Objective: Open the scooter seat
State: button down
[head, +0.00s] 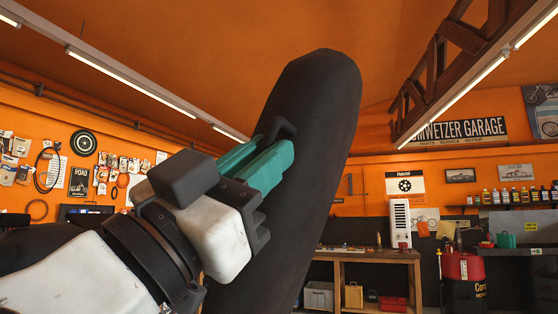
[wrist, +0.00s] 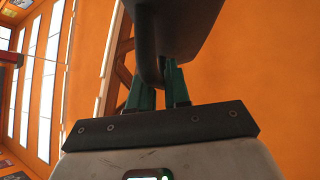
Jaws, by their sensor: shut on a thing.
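The scooter seat (head: 325,110) is a long dark pad with a rounded top. It stands steeply raised in the middle of the head view, leaning slightly right, with its lower end cut off by the picture edge. My gripper (head: 279,150), with teal fingers, reaches it from the lower left and is shut on a small black loop on the seat's near side. In the wrist view the seat (wrist: 178,22) fills the top middle, and the fingers of my gripper (wrist: 160,88) sit on either side of the loop. The scooter body is not visible.
A wooden workbench (head: 368,256) with bins below stands behind at the right. Tools and packets hang on the orange left wall. The air above the seat is clear up to the ceiling.

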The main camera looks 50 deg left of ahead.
jog(key=c, duration=1.2)
grip_release()
jog(key=shift+f, duration=0.1)
jog(key=shift+f, duration=0.1)
jog(key=b+v, duration=0.4)
jog(key=v, duration=0.6)
jog(key=shift+s+f, duration=0.2)
jog(key=shift+s, duration=0.15)
